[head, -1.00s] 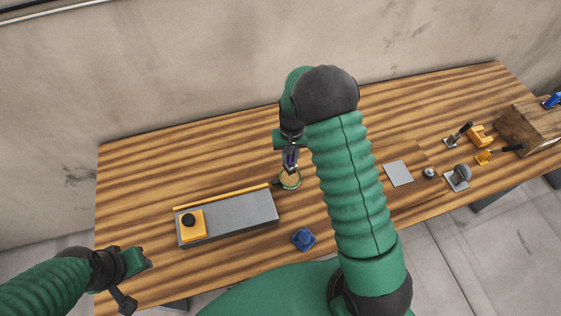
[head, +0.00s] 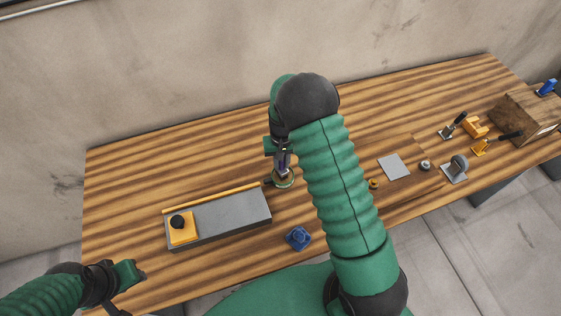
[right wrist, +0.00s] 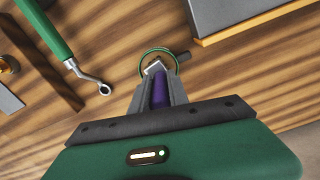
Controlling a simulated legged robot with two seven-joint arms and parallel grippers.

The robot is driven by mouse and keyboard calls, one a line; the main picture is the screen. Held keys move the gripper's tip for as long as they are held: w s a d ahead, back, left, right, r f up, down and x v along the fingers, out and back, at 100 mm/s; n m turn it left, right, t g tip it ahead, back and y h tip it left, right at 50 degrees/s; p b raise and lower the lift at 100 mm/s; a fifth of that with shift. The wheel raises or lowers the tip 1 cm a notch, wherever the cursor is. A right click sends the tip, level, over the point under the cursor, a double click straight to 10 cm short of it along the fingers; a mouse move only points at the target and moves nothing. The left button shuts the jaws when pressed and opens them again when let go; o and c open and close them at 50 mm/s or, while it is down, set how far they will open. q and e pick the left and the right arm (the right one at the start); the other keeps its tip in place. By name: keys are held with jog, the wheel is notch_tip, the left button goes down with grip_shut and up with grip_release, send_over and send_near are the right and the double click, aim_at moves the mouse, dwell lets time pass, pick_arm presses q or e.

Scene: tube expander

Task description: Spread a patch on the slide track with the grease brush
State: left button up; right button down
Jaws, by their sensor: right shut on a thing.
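My right gripper (head: 283,162) is shut on the purple-handled grease brush (right wrist: 158,90), which points down. The brush's pale tip shows over a small round green-rimmed pot (head: 290,184) with a dark handle; the pot also shows in the right wrist view (right wrist: 143,66). I cannot tell whether the tip touches inside it. The slide track (head: 232,213) is a grey block with a yellow strip along its far edge, left of the pot. A yellow carriage (head: 183,234) with a black knob sits on its left end. My left gripper (head: 128,287) is at the lower left, its jaws unclear.
A blue part (head: 298,238) lies near the front edge. A green-handled ring-ended tool (right wrist: 58,38) lies beside the pot in the right wrist view. A grey plate (head: 393,167), clamps (head: 455,168) and a wooden block (head: 525,117) are at the right. The table's back left is clear.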

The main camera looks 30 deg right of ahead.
jog(key=shift+w+d+f, duration=0.1)
jog(key=shift+d+f, duration=0.2)
jog(key=shift+d, duration=0.35)
jog(key=shift+a, duration=0.55)
pick_arm(q)
jog(key=shift+w+d+f, duration=0.1)
jog(key=shift+d+f, duration=0.1)
jog(key=shift+d, duration=0.4)
pick_arm(e)
jog(key=shift+d+f, duration=0.3)
jog(key=shift+d, duration=0.1)
pick_arm(q)
jog(key=shift+a, duration=0.3)
pick_arm(e)
jog(key=shift+a, duration=0.25)
